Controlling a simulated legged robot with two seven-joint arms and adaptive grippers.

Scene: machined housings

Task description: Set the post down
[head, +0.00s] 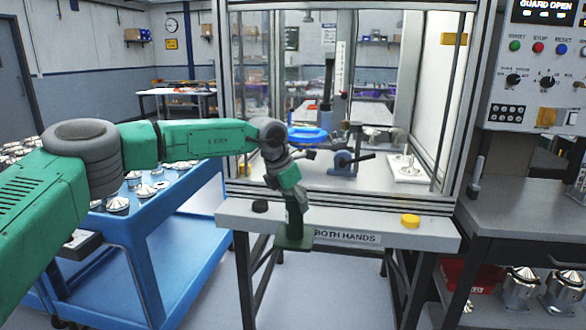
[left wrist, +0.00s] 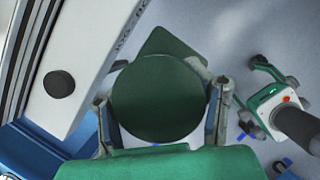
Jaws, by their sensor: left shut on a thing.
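The post (head: 295,236) is dark green, with a flat square base plate at its lower end. My left gripper (head: 291,192) is shut on its upper part and holds it about upright. In the head view the base overlaps the front edge of the press bench, beside the BOTH HANDS label. In the left wrist view the round top of the post (left wrist: 158,100) lies between the two fingers of my left gripper (left wrist: 161,96), and a corner of the base shows behind it. That view shows grey floor around the post, with the bench edge to the left. My right gripper is out of view.
The press bench (head: 350,216) carries a black button (head: 260,207) and a yellow button (head: 410,221) at its front. A blue cart (head: 140,245) with metal parts stands left. A grey bench (head: 520,225) with a control panel (head: 540,75) stands right.

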